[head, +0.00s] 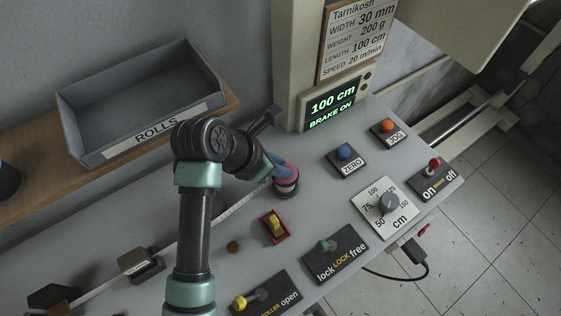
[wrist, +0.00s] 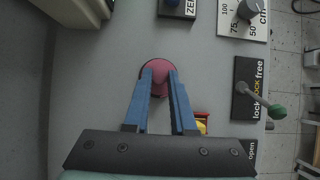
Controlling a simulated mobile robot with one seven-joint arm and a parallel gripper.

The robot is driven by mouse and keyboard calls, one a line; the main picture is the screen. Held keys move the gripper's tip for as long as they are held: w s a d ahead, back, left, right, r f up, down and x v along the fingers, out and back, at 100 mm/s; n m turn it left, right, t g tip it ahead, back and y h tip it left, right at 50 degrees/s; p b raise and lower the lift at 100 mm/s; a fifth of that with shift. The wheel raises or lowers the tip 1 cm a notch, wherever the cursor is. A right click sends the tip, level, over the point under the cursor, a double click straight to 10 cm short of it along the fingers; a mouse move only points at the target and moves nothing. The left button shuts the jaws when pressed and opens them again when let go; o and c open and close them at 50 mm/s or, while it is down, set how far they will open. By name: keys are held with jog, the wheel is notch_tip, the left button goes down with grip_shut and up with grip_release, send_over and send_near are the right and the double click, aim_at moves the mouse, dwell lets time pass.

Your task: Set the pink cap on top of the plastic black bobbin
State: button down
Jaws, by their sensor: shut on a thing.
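The pink cap (head: 288,171) is between the blue fingers of my gripper (head: 277,164), which is shut on it. It also shows in the wrist view as a pink disc (wrist: 158,68) at the fingertips. In the wrist view the cap hides nearly all of the bobbin, leaving only a dark rim. I cannot tell whether the cap touches the bobbin's top.
A red holder with a yellow piece (head: 273,226) sits in front of the bobbin. A pale strip (head: 240,205) runs left toward a block (head: 140,262). Switch plates, the ZERO button (head: 345,155) and a dial (head: 388,204) stand to the right. A grey ROLLS tray (head: 85,148) is at the left.

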jog(key=shift+f+b, duration=0.25)
jog(key=shift+b, duration=0.1)
jog(key=c, duration=0.7)
grip_release()
jog(key=shift+c, duration=0.2)
jog(key=shift+r, duration=0.15)
